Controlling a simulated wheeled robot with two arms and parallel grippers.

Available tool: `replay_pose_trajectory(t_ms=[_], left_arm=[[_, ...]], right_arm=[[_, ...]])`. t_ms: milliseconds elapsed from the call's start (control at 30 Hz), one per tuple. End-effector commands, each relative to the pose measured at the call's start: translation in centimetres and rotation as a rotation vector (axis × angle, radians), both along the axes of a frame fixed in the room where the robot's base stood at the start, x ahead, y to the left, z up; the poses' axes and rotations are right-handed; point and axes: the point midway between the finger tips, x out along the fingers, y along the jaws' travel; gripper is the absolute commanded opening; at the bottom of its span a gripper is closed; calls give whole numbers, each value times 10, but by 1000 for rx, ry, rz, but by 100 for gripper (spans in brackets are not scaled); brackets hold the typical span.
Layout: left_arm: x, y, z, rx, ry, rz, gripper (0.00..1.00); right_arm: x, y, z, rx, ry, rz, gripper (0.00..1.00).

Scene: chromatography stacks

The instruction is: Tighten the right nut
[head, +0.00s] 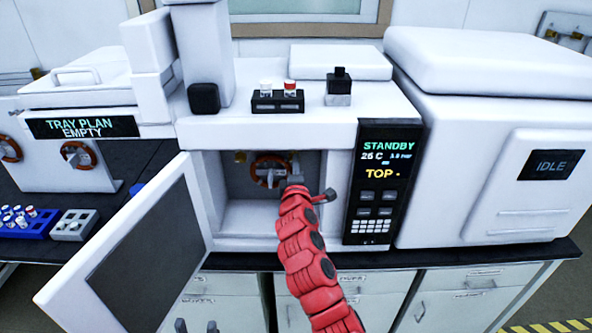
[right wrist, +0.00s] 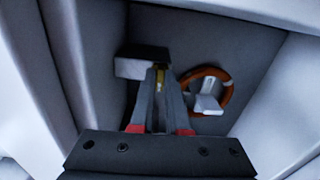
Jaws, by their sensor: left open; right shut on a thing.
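The oven chamber (head: 250,215) stands open in the head view. A brass left nut (head: 240,157) shows at its upper left. An orange column coil (head: 268,168) hangs at its back, and it also shows in the right wrist view (right wrist: 226,88). My right gripper (head: 292,183), on the red arm, reaches into the chamber and hides the right nut in the head view. In the right wrist view its fingers (right wrist: 157,85) are shut on the brass right nut (right wrist: 160,76), below a grey block (right wrist: 143,63). My left gripper (head: 196,327) is open and empty at the bottom edge.
The open oven door (head: 150,255) swings out on the left. A vial rack (head: 277,102) stands on top. A blue rack (head: 25,225) and grey block (head: 72,226) lie on the left bench.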

Motion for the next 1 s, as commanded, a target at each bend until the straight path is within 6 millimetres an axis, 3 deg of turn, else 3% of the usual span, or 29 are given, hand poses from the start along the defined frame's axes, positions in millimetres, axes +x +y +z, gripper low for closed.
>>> replay_pose_trajectory(t_ms=[633, 667, 800, 1000], left_arm=[[0, 0, -6, 0, 0, 0, 50], [0, 0, -6, 0, 0, 0, 50], [0, 0, -6, 0, 0, 0, 50], [0, 0, -6, 0, 0, 0, 50]], right_arm=[[0, 0, -2, 53, 3, -1, 0], [0, 0, -2, 53, 3, -1, 16], [0, 0, -1, 52, 2, -1, 41], [0, 0, -1, 52, 1, -1, 44]])
